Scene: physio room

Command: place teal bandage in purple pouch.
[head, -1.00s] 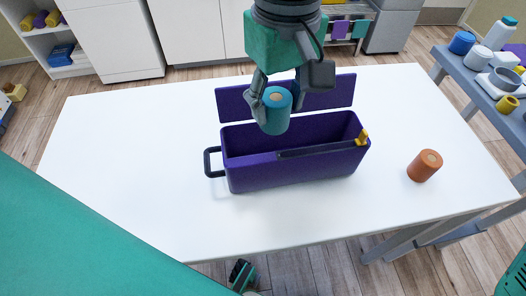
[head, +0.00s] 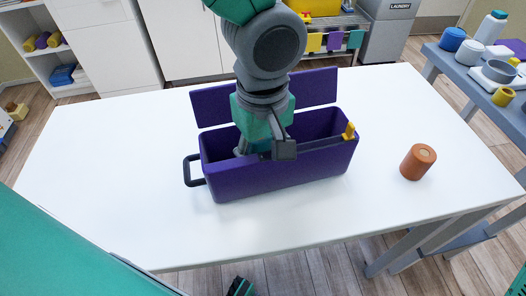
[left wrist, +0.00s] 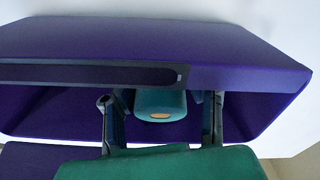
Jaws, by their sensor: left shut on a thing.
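The purple pouch (head: 285,176) stands open on the white table, its lid flap (head: 315,90) raised at the back. A black handle (head: 190,171) is on its left end and a yellow tab (head: 349,131) at its right end. My left gripper (head: 262,152) reaches down into the pouch mouth near the front rim. It is shut on the teal bandage (left wrist: 160,103), which shows between the fingers in the left wrist view, within the pouch opening. In the head view my gripper hides the bandage. The pouch floor below it is hidden.
An orange-brown roll (head: 418,162) stands on the white table (head: 100,150) to the right of the pouch. The table is otherwise clear. A grey side table (head: 470,75) with bottles, rolls and a bowl is at the right. Shelves stand behind at the left.

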